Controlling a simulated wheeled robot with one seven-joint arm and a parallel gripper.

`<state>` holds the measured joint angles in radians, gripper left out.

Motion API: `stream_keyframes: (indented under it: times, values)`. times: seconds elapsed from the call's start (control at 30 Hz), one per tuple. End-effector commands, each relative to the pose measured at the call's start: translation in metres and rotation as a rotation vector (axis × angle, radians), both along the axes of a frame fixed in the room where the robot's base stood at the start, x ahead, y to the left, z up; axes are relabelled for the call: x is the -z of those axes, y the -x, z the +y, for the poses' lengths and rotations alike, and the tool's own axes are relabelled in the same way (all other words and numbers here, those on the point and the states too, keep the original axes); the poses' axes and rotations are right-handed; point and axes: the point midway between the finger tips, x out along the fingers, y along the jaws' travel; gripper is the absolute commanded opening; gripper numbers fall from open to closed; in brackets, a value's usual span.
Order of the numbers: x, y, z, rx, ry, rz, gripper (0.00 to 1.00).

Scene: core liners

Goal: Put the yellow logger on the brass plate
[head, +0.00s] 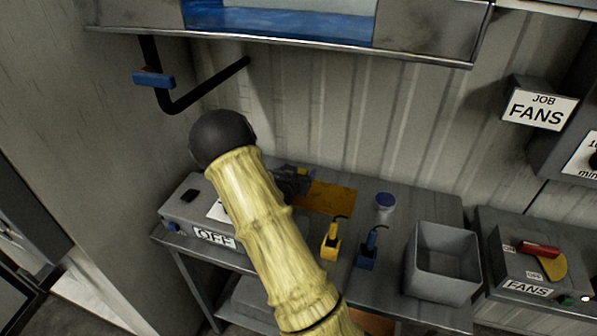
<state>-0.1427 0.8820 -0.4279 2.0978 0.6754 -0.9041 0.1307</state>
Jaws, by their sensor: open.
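The yellow logger (330,246) stands on the grey bench, in front of the brass plate, with a dark stub or lead at its top. The brass plate (334,199) lies flat toward the back of the bench, and the part I see is bare. My gripper (296,181) is the dark shape at the plate's left end, partly hidden behind my pale arm. It is open, and I see nothing held in it. It is apart from the yellow logger, farther back and to the left. Its height over the plate is hard to tell.
A blue logger (368,254) stands just right of the yellow one. A blue-topped round tub (384,201) stands behind it. A grey open bin (447,283) and a FANS switch box (525,265) are at right. An OFF box (214,237) is at left.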

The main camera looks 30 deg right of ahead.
Motion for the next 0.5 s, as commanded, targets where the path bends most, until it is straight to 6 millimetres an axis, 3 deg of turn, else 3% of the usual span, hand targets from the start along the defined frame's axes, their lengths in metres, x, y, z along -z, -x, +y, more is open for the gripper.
stream_keyframes:
  times: [0.5]
  values:
    - [-0.028,0.06,0.069,-0.004,-0.002,0.0,0.72]
